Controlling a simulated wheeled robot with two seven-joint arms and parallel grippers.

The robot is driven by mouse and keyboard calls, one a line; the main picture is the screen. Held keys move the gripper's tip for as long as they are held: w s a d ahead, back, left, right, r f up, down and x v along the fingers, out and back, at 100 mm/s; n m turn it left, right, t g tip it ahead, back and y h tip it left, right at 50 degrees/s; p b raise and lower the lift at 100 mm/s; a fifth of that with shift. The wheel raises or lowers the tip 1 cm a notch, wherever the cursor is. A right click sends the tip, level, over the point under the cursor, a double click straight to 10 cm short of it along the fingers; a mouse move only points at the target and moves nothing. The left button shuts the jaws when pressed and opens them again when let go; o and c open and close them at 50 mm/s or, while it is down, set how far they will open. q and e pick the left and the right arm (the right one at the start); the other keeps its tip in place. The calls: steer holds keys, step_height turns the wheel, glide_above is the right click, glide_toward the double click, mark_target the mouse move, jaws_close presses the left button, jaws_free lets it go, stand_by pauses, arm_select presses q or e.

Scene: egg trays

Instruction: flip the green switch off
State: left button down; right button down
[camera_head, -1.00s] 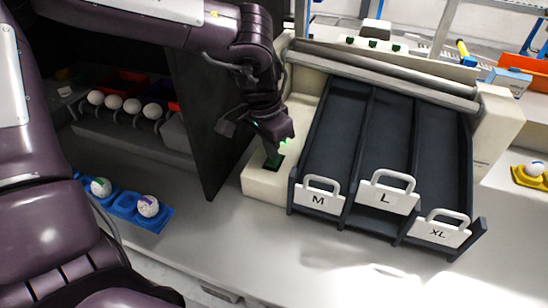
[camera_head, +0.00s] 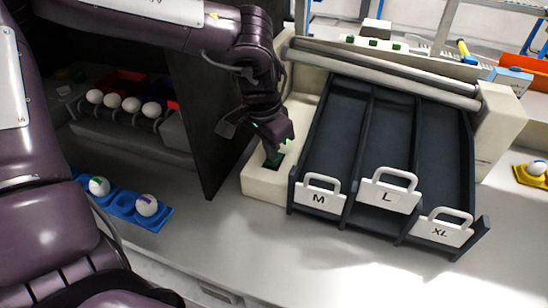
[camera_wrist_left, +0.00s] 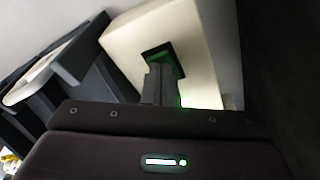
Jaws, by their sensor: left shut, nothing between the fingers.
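The green switch (camera_head: 274,161) sits in a dark square recess on the cream housing left of the sorting lanes. Only part of it shows, and the fingers cover much of it. In the left wrist view the green switch (camera_wrist_left: 180,64) shows behind the fingertips with a green glow around it. My left gripper (camera_head: 272,152) points down at the switch, shut and empty, with its fingertips at the switch. The left wrist view shows the fingers (camera_wrist_left: 160,82) together over the recess. I cannot tell whether the switch is on or off. My right gripper is not in view.
Dark lanes with white M (camera_head: 320,201), L (camera_head: 388,198) and XL (camera_head: 441,234) tags stand right of the switch. A dark upright panel (camera_head: 212,140) stands left of it. A blue egg tray (camera_head: 122,204) lies at the left. The front of the table is clear.

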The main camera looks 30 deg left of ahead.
arm_select(q)
steer(key=shift+f+b, duration=0.4)
steer(key=shift+f, duration=0.1)
steer(key=shift+r+p, duration=2)
steer(key=shift+r, duration=1.6)
steer(key=shift+f, duration=0.1)
